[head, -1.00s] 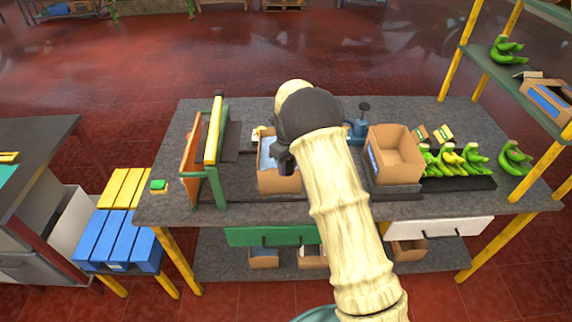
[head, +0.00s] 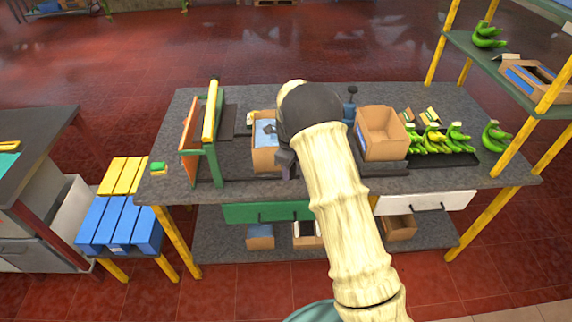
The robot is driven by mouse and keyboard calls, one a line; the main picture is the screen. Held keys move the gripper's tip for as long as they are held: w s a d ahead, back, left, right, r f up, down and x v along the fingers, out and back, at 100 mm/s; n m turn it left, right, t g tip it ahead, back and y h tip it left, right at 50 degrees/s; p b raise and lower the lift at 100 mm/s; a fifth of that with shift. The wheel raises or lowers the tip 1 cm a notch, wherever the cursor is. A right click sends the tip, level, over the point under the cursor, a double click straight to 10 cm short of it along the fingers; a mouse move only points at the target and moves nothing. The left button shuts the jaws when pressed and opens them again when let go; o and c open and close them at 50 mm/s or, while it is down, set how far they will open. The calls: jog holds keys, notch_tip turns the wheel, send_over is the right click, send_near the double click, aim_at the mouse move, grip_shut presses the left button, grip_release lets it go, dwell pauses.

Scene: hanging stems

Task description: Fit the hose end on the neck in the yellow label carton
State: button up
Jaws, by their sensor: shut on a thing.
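My gripper (head: 285,160) hangs at the right front of a brown carton (head: 266,160) with a pale blue liner (head: 264,132), on the bench in the head view. My own dark wrist and pale arm cover much of it. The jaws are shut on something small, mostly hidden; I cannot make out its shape. A second brown carton (head: 383,148), open on top, stands to the right. No yellow label is clear on either carton, and the neck is not distinguishable. A blue device with a dark knob (head: 350,105) stands behind my wrist.
A green frame with a yellow top bar (head: 211,125) stands left of the lined carton. Green bananas (head: 440,140) lie on a dark tray at the right. A yellow-posted shelf (head: 480,60) rises at the far right. The grey bench top (head: 240,100) is clear at the back.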

jog(key=shift+s+d+f+n, duration=0.25)
jog(key=shift+f+n, duration=0.2)
jog(key=shift+n, duration=0.05)
jog(key=shift+s+d+f+n, duration=0.25)
jog(key=shift+f+n, duration=0.15)
jog(key=shift+n, duration=0.1)
jog(key=s+d+f+n, duration=0.5)
jog(key=s+f+n, duration=0.1)
jog(key=n, duration=0.5)
jog(key=s+d+f+n+b, duration=0.1)
jog(key=s+d+f+n, duration=0.3)
jog(key=n, duration=0.6)
notch_tip(320, 180, down, 2)
jog(key=s, duration=0.3)
jog(key=shift+d+f+n, duration=0.2)
jog(key=shift+d+n, duration=0.15)
jog(key=shift+n, duration=0.05)
